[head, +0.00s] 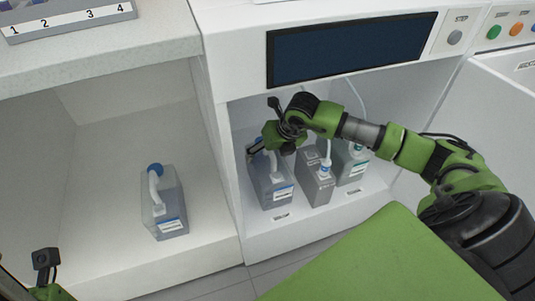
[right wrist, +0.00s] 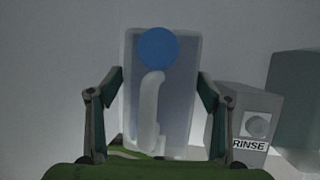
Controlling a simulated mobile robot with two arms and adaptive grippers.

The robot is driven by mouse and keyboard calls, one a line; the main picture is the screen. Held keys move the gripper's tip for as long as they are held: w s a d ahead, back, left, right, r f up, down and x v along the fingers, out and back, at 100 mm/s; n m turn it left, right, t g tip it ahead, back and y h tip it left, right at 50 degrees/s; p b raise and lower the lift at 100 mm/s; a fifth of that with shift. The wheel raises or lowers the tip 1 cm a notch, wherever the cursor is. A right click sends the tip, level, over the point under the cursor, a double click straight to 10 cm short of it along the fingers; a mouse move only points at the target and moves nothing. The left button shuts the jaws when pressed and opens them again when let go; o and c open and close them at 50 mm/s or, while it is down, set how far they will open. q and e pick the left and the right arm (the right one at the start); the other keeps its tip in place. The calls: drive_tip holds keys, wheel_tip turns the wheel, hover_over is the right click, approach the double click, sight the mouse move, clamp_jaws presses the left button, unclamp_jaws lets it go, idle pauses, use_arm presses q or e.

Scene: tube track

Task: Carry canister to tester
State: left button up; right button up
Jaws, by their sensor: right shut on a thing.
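A translucent grey-blue canister (head: 270,188) with a white label stands in the left part of the white machine's lower bay. My right gripper (head: 268,142) is at its top and shut on it. In the right wrist view the canister (right wrist: 178,105) shows its blue cap and pale handle between the two fingers (right wrist: 152,112). The grip contact itself is partly hidden. A similar canister (head: 168,210) with a blue cap stands alone in the left compartment. Of my left arm, only a green and black part shows at the lower left; its fingers are not visible.
A grey container (head: 317,180), labelled RINSE in the right wrist view (right wrist: 247,120), stands close right of the held canister. Another container (head: 351,165) stands beyond it. Above the bay is a dark screen (head: 350,48). The left compartment floor has free room around its canister.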

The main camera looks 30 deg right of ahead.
drive_tip(key=shift+w, duration=0.15)
idle(0.7)
drive_tip(key=o, duration=2)
drive_tip(key=shift+o, duration=0.2)
drive_tip(key=shift+f, duration=0.15)
